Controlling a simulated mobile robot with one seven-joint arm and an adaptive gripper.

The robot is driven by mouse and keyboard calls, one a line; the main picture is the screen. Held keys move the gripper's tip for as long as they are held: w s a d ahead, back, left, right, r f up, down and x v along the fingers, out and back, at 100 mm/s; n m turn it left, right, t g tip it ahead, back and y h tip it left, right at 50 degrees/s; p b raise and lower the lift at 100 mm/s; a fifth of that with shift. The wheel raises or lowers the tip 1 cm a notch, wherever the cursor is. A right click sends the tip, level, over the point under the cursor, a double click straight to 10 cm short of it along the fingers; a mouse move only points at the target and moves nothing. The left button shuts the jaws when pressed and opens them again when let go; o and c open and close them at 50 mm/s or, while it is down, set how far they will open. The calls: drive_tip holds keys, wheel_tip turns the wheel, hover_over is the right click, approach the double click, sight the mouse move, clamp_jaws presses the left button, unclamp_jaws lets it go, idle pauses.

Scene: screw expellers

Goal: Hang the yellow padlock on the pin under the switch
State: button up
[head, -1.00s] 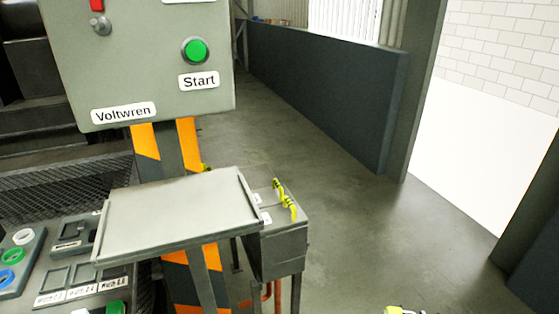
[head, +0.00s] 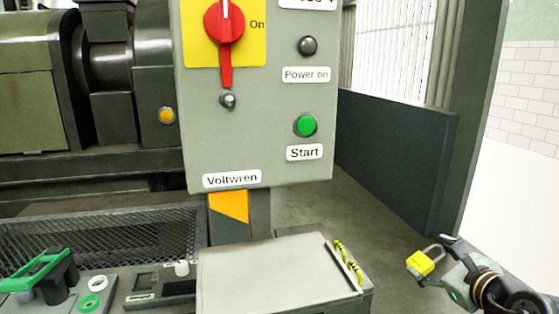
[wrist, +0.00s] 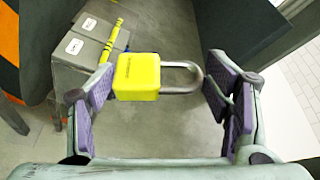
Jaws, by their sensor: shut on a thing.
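The yellow padlock (head: 421,263) is at the right of the head view, held in the air by my gripper (head: 443,262). In the wrist view the padlock's yellow body (wrist: 137,76) is by the left finger and its grey shackle reaches toward the right finger. My gripper (wrist: 158,88) is shut on it. The shackle looks closed. The red switch (head: 225,24) is on a yellow plate on the grey control box. The pin (head: 228,100) is a small round metal stub just below the switch's red handle. Nothing hangs on it. The padlock is well to its right and lower.
The control box (head: 255,155) has a green Start button (head: 306,125) and a dark Power on lamp (head: 307,46). Below it is a grey sloped shelf (head: 265,275), with yellow-green items at its right edge. Open floor lies between the box and my gripper.

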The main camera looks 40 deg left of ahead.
drive_tip(key=s+a+r+n+g+y+p, duration=0.1)
drive_tip(key=s+a+r+n+g+y, duration=0.15)
drive_tip(key=s+r+n, duration=0.45)
drive_tip(key=s+a+r+n+g+y, duration=0.2)
drive_tip(key=s+a+r+n+g, duration=0.1)
drive_tip(key=r, duration=0.7)
drive_tip(key=s+a+r+n+g+y+p, duration=0.1)
drive_tip(key=s+a+r+n+g+y, duration=0.15)
drive_tip(key=s+r+n, duration=0.45)
drive_tip(key=s+a+r+n+g, duration=0.2)
drive_tip(key=s+r+n+g, duration=0.15)
drive_tip(key=s, duration=0.35)
drive_tip(key=s+a+r+n+g+p, duration=0.1)
drive_tip(key=s+r+n+g, duration=0.2)
drive_tip(key=s, duration=0.4)
drive_tip(key=s+a+r+n+g, duration=0.15)
drive_tip(key=s+n+g, duration=0.25)
drive_tip(key=s, duration=0.4)
drive_tip(key=w+a+p, duration=0.3)
drive_tip(key=w+a, duration=0.3)
drive_tip(key=a, duration=0.1)
drive_tip(key=shift+a+f, duration=0.15)
drive_tip(key=shift+a, duration=0.1)
drive_tip(key=shift+w+a+m, duration=0.25)
drive_tip(key=shift+w+a, duration=0.1)
drive_tip(key=shift+w, duration=0.45)
drive_tip(key=shift+w+a+b, duration=0.35)
drive_tip(key=shift+w+a, duration=1.45)
drive_tip(key=shift+a, duration=0.3)
